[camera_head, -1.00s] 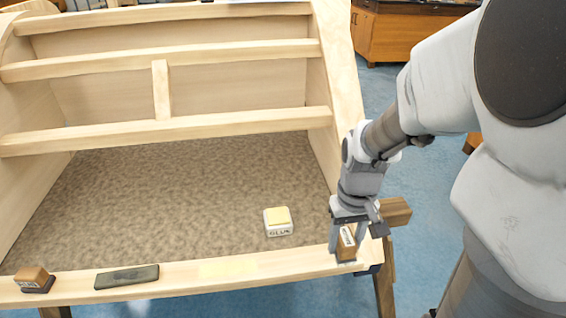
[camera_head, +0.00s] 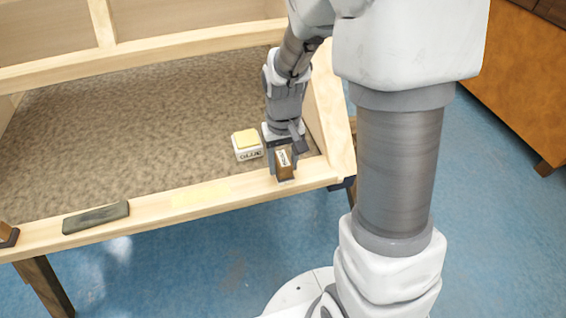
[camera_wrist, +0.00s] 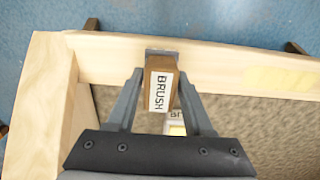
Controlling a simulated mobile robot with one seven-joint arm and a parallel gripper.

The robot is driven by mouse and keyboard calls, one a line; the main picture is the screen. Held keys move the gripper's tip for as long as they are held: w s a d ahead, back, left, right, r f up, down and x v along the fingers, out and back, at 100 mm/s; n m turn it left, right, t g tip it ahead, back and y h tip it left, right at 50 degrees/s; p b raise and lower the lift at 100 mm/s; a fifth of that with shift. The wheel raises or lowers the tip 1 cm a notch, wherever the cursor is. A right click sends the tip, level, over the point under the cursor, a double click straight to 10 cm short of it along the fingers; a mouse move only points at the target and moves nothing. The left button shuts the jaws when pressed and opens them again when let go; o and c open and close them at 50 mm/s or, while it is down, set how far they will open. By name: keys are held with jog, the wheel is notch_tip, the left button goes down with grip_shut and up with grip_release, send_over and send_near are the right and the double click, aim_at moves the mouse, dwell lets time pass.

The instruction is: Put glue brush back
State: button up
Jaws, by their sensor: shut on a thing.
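The glue brush is a brown wooden block with a white label (camera_head: 285,165). In the wrist view the brush (camera_wrist: 161,87) shows its label reading "BRUSH". My gripper (camera_head: 283,162) is shut on it, with one finger on each side. The brush is over or at the inner side of the front wooden rail (camera_head: 235,192), near its right end; I cannot tell whether it touches the rail. The white glue box (camera_head: 247,152) with a yellow top stands on the patterned panel just left of my gripper. In the wrist view the brush partly hides the glue box (camera_wrist: 176,127).
A dark grey bar (camera_head: 96,217) lies on the rail to the left, with a brown block (camera_head: 7,236) at the picture's left edge. A pale yellow patch (camera_head: 200,194) marks the rail between bar and brush. A side post (camera_head: 328,115) rises right of my gripper.

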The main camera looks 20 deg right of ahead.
aim_at(283, 159)
jog(key=shift+f, duration=0.15)
jog(key=o, duration=1.2)
notch_tip(283, 159, up, 13)
jog(key=p, duration=0.4)
jog(key=s+r+t, duration=0.5)
jog(key=s+r, duration=0.6)
jog(key=s, duration=0.3)
jog(key=shift+r+t, duration=0.25)
jog(key=shift+t, duration=0.05)
